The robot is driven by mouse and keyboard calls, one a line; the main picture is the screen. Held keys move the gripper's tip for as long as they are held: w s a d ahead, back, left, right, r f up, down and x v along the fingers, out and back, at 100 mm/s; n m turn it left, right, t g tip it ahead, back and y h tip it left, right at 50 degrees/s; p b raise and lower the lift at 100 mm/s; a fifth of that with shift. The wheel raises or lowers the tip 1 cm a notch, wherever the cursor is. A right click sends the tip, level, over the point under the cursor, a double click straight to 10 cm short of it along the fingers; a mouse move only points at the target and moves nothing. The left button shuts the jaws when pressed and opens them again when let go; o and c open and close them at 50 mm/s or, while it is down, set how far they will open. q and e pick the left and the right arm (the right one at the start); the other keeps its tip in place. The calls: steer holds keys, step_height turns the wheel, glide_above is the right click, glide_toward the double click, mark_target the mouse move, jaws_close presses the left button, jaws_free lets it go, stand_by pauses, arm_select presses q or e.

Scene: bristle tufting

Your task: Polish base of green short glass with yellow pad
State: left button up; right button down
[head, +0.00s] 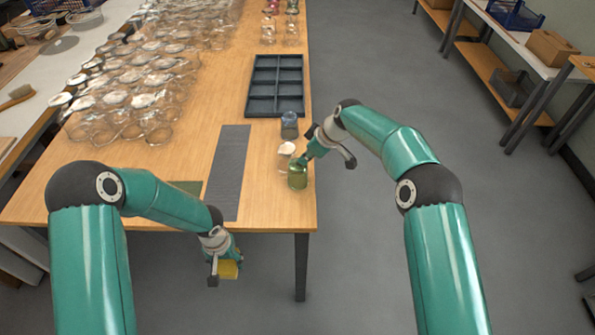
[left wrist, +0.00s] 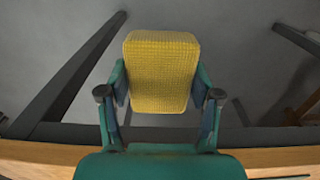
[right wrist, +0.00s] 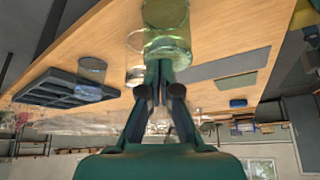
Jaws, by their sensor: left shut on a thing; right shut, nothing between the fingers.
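The green short glass (head: 298,177) stands near the table's right front corner; it also shows in the right wrist view (right wrist: 166,22). My right gripper (head: 307,156) is shut and empty, with its fingertips (right wrist: 160,82) right at the green glass. I cannot tell whether they touch it. The yellow pad (left wrist: 161,72) is gripped between the fingers of my left gripper (left wrist: 160,95). My left gripper (head: 222,262) holds the pad off the table's front edge, over the floor, and partly hides it in the head view.
A clear glass (head: 286,152) and a blue-grey glass (head: 289,125) stand behind the green glass. A dark compartment tray (head: 276,85) lies further back. A grey mat (head: 230,170) lies left of the glasses. Many clear glasses (head: 150,85) crowd the back left.

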arm_select(q)
steer(key=shift+f, duration=0.2)
arm_select(e)
steer(key=shift+f, duration=0.2)
arm_select(q)
steer(key=shift+r, duration=0.1)
